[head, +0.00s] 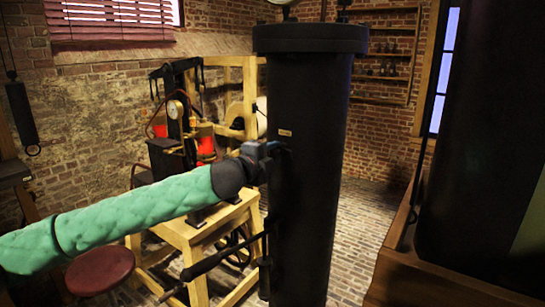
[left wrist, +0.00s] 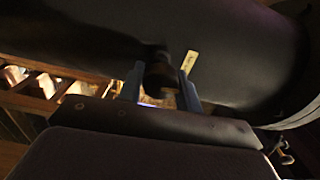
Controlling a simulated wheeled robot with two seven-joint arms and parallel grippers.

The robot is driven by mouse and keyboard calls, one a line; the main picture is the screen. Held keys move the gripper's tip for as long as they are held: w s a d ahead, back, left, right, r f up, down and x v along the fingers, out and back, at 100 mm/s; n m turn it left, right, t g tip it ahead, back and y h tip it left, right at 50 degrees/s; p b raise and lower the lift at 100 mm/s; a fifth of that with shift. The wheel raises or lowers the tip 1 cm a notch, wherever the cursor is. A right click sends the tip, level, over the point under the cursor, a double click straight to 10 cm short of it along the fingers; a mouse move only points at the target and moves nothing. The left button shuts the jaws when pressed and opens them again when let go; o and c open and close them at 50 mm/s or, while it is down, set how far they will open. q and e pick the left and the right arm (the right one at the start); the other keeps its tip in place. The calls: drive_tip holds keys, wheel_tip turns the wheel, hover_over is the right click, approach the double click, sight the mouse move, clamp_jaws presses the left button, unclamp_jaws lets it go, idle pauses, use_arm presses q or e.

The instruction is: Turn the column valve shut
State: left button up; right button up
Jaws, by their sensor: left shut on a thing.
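The black column (head: 312,190) stands upright in the middle of the head view, with a flanged top and a small tan label. My left gripper (head: 268,150) reaches it from the left, at the column's left side just below the label. In the left wrist view, a dark round valve knob (left wrist: 161,76) sits between the two blue-grey fingers, against the column (left wrist: 245,55). The gripper is shut on this knob. In the head view the knob is mostly hidden by the gripper, and its turn angle cannot be told. My right gripper is not in view.
A wooden stand (head: 195,232) with a gauge apparatus is behind my left arm. A dark rod (head: 222,254) juts left from the column lower down. A red stool (head: 100,270) is at lower left. A large dark cylinder (head: 480,140) fills the right. Brick floor shows right of the column.

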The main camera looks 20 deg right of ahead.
use_arm(q)
drive_tip(key=shift+m, duration=0.4)
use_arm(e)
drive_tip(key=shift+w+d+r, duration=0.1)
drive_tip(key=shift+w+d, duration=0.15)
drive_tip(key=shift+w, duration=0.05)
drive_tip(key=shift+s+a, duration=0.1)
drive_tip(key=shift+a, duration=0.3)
use_arm(q)
drive_tip(key=o, duration=0.9)
drive_tip(key=shift+o, duration=0.2)
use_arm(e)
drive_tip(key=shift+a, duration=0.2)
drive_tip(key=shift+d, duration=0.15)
use_arm(q)
drive_tip(key=shift+s+a+f+b, duration=0.15)
drive_tip(key=shift+s+a+b, duration=0.05)
drive_tip(key=shift+a+b, duration=0.1)
drive_tip(key=b+v, duration=0.3)
drive_tip(key=v, duration=0.4)
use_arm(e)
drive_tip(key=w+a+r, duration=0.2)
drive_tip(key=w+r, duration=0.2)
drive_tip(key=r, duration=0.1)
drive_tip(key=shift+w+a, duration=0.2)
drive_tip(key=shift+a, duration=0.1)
